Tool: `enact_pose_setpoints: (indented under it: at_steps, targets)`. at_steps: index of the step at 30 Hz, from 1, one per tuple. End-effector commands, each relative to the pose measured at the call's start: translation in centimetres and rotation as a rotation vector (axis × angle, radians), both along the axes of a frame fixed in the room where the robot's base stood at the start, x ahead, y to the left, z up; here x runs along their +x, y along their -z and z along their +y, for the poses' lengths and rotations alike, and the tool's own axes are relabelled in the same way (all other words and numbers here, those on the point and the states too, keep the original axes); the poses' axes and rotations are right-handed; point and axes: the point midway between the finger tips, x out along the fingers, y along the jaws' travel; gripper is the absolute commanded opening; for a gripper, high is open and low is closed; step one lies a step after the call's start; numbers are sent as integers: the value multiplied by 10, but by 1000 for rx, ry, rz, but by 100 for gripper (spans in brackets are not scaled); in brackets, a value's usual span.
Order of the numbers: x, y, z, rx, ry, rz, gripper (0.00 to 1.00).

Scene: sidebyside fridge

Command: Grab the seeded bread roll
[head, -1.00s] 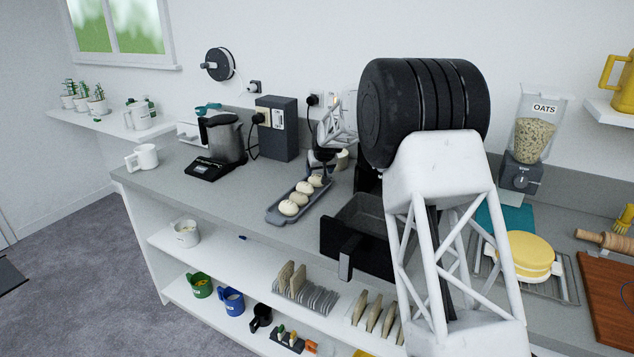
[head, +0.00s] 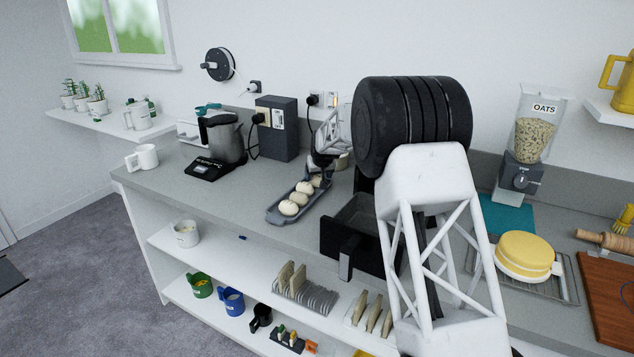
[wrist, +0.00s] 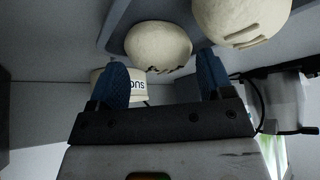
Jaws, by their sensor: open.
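Several cream bread rolls (head: 289,208) lie in a row in a grey tray (head: 272,217) on the counter. My gripper (head: 317,178) is at the far end of the row, close to the farthest roll, which it partly hides. In the wrist view my gripper (wrist: 162,70) is open, with a blue-padded finger on each side and nothing held. One roll (wrist: 157,45) with small dark marks shows just beyond the gap between the fingertips. Another roll (wrist: 240,18) with dark slits is at the upper right. I cannot tell which roll is seeded.
A black open drawer-like bin (head: 365,217) stands right of the tray, near my arm. A kettle (head: 223,138) and a dark grey box (head: 277,128) stand behind on the left. A pale lettered container (wrist: 135,85) shows beyond my fingers.

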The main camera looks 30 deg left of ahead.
Motion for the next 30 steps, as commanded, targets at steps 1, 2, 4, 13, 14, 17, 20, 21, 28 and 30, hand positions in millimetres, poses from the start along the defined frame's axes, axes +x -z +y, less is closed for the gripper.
enact_pose_setpoints:
  at_steps: [1,2,4,13,14,17,20,21,28,30]
  targets:
    - [2,4,2,-1,0,1,74]
    - [2,6,2,0,0,0,74]
    - [4,9,4,0,0,0,74]
    - [5,14,5,0,0,0,74]
    - [5,14,5,1,0,-1,74]
    - [5,14,5,0,0,0,74]
    - [5,14,5,0,0,0,74]
    - [5,14,5,0,0,0,74]
    - [5,14,5,0,0,0,63]
    - [5,14,5,0,0,0,52]
